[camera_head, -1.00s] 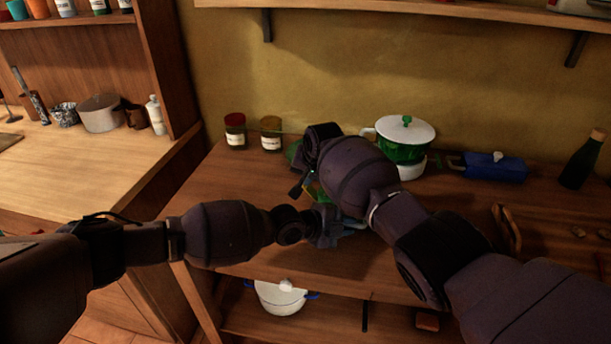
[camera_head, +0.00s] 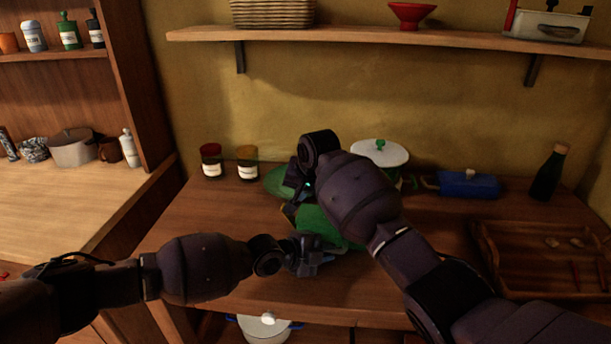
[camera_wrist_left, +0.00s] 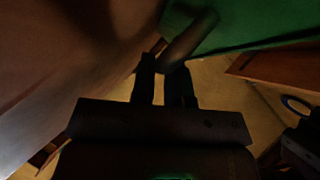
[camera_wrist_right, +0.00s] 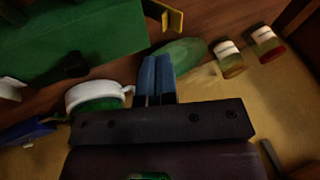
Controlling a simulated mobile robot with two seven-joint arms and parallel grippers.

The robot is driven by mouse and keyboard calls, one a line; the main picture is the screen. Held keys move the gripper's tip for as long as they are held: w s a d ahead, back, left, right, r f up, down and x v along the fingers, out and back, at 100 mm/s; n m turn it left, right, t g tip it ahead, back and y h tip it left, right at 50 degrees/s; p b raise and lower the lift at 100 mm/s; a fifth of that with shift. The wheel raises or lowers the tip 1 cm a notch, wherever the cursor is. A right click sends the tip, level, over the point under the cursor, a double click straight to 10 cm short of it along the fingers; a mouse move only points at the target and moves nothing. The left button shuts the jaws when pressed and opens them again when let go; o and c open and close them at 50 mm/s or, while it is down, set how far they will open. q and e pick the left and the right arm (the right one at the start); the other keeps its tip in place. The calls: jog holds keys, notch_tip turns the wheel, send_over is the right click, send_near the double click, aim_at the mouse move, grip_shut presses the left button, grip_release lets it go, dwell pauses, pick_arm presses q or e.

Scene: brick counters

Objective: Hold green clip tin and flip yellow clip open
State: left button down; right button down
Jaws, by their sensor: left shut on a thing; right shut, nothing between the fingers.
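The green tin (camera_head: 318,222) is on the brown counter, partly hidden by my right arm in the head view. It also shows in the right wrist view (camera_wrist_right: 80,35). A yellow clip (camera_wrist_right: 172,17) sticks out from its end in the right wrist view; only a small bit shows in the head view. My left gripper (camera_head: 312,262) is at the tin's near side, shut on a dark bar-like part (camera_wrist_left: 188,40) beside the green wall, apparently its handle. My right gripper (camera_wrist_right: 157,68) is shut and empty, apart from the clip, above the counter behind the tin.
A green round plate (camera_wrist_right: 180,55) and two jars (camera_head: 210,162) (camera_head: 247,165) stand behind. A white-lidded green pot (camera_head: 380,153), a blue box-like dish (camera_head: 469,185) and a dark bottle (camera_head: 549,172) are at the back right. A wooden tray (camera_head: 520,285) lies at right.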

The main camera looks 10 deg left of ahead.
jog(key=d+v, duration=0.1)
jog(key=v, duration=0.6)
jog(key=x, duration=0.9)
jog(key=shift+w+f, duration=0.25)
jog(key=shift+w, duration=0.05)
jog(key=shift+w+a+f, duration=0.1)
jog(key=shift+a+f, duration=0.3)
jog(key=shift+a, duration=0.2)
jog(key=shift+w+a+f, duration=0.1)
jog(key=shift+a+f, duration=0.25)
jog(key=shift+a, duration=0.25)
jog(key=shift+a+f, duration=0.45)
jog(key=shift+a, duration=0.15)
jog(key=shift+a+f, duration=0.25)
jog(key=shift+a, duration=0.35)
jog(key=shift+a+f, duration=0.25)
jog(key=shift+a, duration=0.3)
jog(key=shift+d+f, duration=0.1)
